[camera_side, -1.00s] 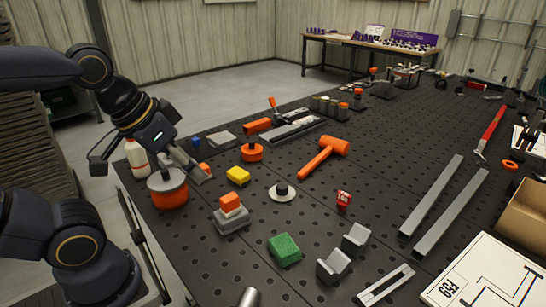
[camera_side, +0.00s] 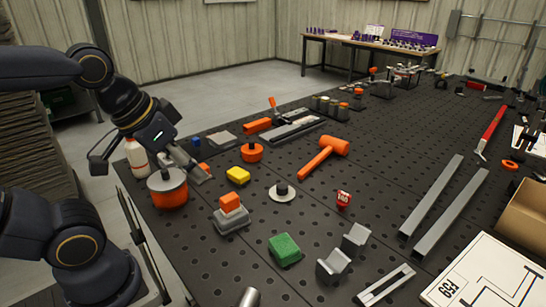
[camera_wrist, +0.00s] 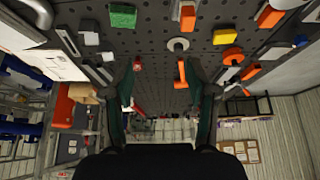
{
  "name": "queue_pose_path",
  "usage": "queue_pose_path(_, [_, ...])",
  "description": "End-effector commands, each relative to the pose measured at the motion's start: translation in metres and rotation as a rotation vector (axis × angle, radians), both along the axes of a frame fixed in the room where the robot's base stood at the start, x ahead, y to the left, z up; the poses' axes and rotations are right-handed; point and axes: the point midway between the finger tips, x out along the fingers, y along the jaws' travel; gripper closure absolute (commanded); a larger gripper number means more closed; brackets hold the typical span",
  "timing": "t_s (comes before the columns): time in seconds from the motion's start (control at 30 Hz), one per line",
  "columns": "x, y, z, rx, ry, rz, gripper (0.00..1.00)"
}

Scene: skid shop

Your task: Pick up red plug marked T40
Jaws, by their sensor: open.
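The red plug (camera_side: 343,199), with a white marking that looks like T40, stands on the dark perforated table right of the middle in the side view. A small reddish shape near the left finger in the wrist view (camera_wrist: 138,64) looks like it, but is too small to be sure. My gripper (camera_side: 200,173) is at the left of the table, behind the orange-and-grey pot and well away from the plug. In the wrist view its two fingers (camera_wrist: 162,78) are spread wide with nothing between them.
An orange mallet (camera_side: 326,157) lies behind and left of the plug. A white disc (camera_side: 282,196), yellow block (camera_side: 238,175), green block (camera_side: 284,249) and grey V-blocks (camera_side: 335,264) stand around. The orange pot (camera_side: 168,190) is close to my gripper. Long bars (camera_side: 450,210) lie right.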

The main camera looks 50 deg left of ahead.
Motion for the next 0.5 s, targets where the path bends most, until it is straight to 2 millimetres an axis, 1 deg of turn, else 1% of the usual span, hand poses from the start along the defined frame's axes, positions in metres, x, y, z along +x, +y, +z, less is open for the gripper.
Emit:
queue_pose_path(0.03, [0.0,0.0,0.0,0.0,0.0,0.0,0.39])
queue_pose_path(0.13, [0.0,0.0,0.0,0.0,0.0,0.0,0.29])
queue_pose_path(0.47, [0.0007,0.0001,0.0005,-0.01,-0.004,0.019,0.29])
queue_pose_path(0.5, [0.004,0.0003,0.0045,-0.021,-0.02,0.041,0.29])
